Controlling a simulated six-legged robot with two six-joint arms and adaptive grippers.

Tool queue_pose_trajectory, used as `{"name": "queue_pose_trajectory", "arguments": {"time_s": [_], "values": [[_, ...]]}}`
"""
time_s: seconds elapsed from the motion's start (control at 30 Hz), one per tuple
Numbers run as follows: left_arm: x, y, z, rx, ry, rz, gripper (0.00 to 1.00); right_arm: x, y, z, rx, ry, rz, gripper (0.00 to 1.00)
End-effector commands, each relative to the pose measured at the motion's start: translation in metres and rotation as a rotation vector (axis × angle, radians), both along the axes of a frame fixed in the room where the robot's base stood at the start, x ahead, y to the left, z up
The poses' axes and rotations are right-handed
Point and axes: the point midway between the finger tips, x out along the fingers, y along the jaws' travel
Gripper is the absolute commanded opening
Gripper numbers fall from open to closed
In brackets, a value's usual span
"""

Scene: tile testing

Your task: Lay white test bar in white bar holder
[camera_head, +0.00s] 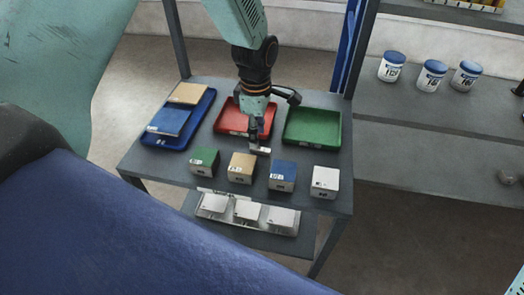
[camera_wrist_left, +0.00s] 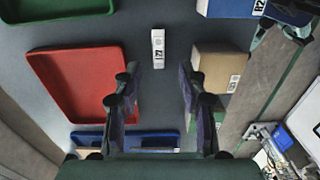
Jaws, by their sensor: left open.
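The white test bar (camera_head: 263,151) lies flat on the dark grey table between the trays and the row of coloured blocks. It also shows in the left wrist view (camera_wrist_left: 158,48) with a dark label on it. My left gripper (camera_head: 256,141) points down close to the bar, open and empty. In the left wrist view its fingers (camera_wrist_left: 156,73) are spread apart, with the bar lying ahead of the gap. A white block (camera_head: 325,182), which looks like the white bar holder, stands at the right end of the row.
Green (camera_head: 204,161), tan (camera_head: 241,168) and blue (camera_head: 282,176) blocks stand near the front edge. Behind are a blue tray (camera_head: 155,143) with plates, a red tray (camera_head: 221,118) and a green tray (camera_head: 338,127). A lower shelf holds white pieces (camera_head: 248,210).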

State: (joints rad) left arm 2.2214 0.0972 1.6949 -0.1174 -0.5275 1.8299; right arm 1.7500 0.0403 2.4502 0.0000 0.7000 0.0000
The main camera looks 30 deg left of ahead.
Motion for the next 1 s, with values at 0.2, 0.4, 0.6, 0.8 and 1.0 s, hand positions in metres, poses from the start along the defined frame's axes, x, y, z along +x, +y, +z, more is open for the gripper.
{"name": "queue_pose_trajectory", "arguments": {"time_s": [0.2,0.4,0.6,0.8,1.0], "values": [[0.003,-0.005,-0.03,0.001,0.001,-0.001,0.41,0.0,0.0,-0.011,0.0,0.0,0.0,0.37],[0.003,-0.006,-0.049,0.0,0.0,0.0,0.41,0.0,0.0,-0.016,0.0,0.0,0.0,0.37],[0.003,-0.006,-0.048,0.0,-0.001,0.001,0.4,0.0,0.0,-0.015,0.0,0.0,0.0,0.37],[0.003,-0.006,-0.047,0.0,0.0,0.001,0.23,0.0,0.0,-0.015,0.0,0.0,0.0,0.37],[0.003,-0.006,-0.047,0.0,0.0,0.001,0.06,0.0,0.0,-0.015,0.0,0.0,0.0,0.37]]}}
